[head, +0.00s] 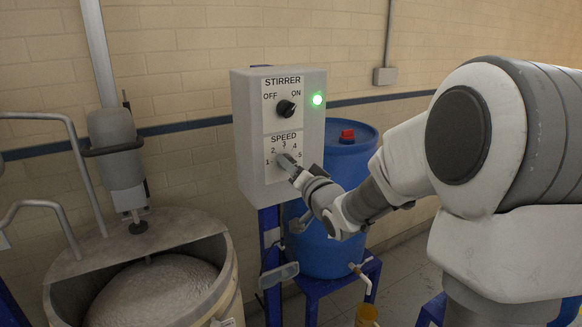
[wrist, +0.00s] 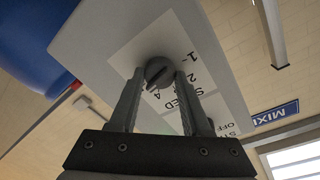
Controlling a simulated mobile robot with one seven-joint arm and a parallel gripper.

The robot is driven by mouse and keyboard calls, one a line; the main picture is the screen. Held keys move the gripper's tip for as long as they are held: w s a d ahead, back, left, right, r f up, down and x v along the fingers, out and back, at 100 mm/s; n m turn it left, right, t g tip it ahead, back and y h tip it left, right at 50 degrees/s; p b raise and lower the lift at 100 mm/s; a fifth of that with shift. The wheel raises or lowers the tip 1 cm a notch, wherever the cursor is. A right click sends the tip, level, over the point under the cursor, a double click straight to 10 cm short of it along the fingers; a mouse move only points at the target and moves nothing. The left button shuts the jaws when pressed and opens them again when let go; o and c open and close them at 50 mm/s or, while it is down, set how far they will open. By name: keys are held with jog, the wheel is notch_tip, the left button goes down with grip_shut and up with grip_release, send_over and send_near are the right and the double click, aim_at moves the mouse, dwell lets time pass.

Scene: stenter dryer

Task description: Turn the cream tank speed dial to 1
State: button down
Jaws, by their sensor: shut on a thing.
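The grey control box (head: 242,130) has a STIRRER knob (head: 286,108) above and a SPEED scale marked 1 to 5 below. My gripper (head: 290,163) reaches the SPEED scale from the lower right and covers most of the speed dial in the head view. In the wrist view, the round dark speed dial (wrist: 159,71) sits between the two fingertips of my gripper (wrist: 159,78), which is shut on it. A dark slot crosses the dial's face, but I cannot tell which number it points to. The numerals 1, 2 and 4 show beside the dial.
A green lamp (head: 317,100) glows beside ON. An open cream tank (head: 228,285) with a stirrer motor (head: 118,150) stands at the left. A blue barrel (head: 345,160) stands close behind the box, on a blue stand. Pale brick wall lies behind.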

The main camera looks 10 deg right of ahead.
jog(key=shift+f+n+b, duration=0.15)
jog(key=shift+n+b, duration=0.15)
jog(key=shift+b, duration=0.2)
jog(key=shift+d+n+g+y+b, duration=0.1)
jog(key=shift+n+y+b, duration=0.45)
jog(key=shift+n+b, duration=4.15)
jog(key=shift+d+n+g+y+b, duration=0.1)
jog(key=shift+n+y+b, duration=0.5)
jog(key=shift+n+b, duration=4.15)
jog(key=shift+n+g+y+b, duration=0.1)
jog(key=shift+n+y+b, duration=0.45)
jog(key=shift+n+b, duration=4.15)
jog(key=n+p, duration=0.5)
jog(key=shift+n, duration=0.25)
